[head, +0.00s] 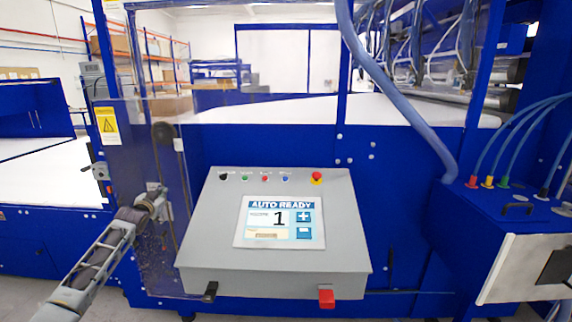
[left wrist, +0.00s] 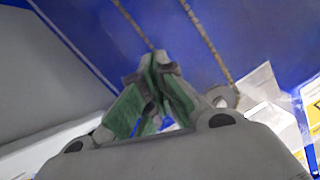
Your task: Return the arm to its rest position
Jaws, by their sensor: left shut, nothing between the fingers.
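My left arm enters the head view from the lower left, and my left gripper (head: 157,200) is at its far end, in front of the clear panel left of the grey control box (head: 200,225). The gripper looks small there, and its fingers are hard to make out. In the left wrist view the two green-padded fingers (left wrist: 158,65) meet at their tips with nothing between them. Blue surfaces of the machine lie beyond them. My right gripper is not in view.
The control box carries a screen (head: 279,222) reading "AUTO READY" and "1", and a red emergency button (head: 316,177). A blue hose (head: 400,95) hangs at the right. A blue cabinet (head: 460,230) stands at the right, and a white-topped table (head: 55,175) at the left.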

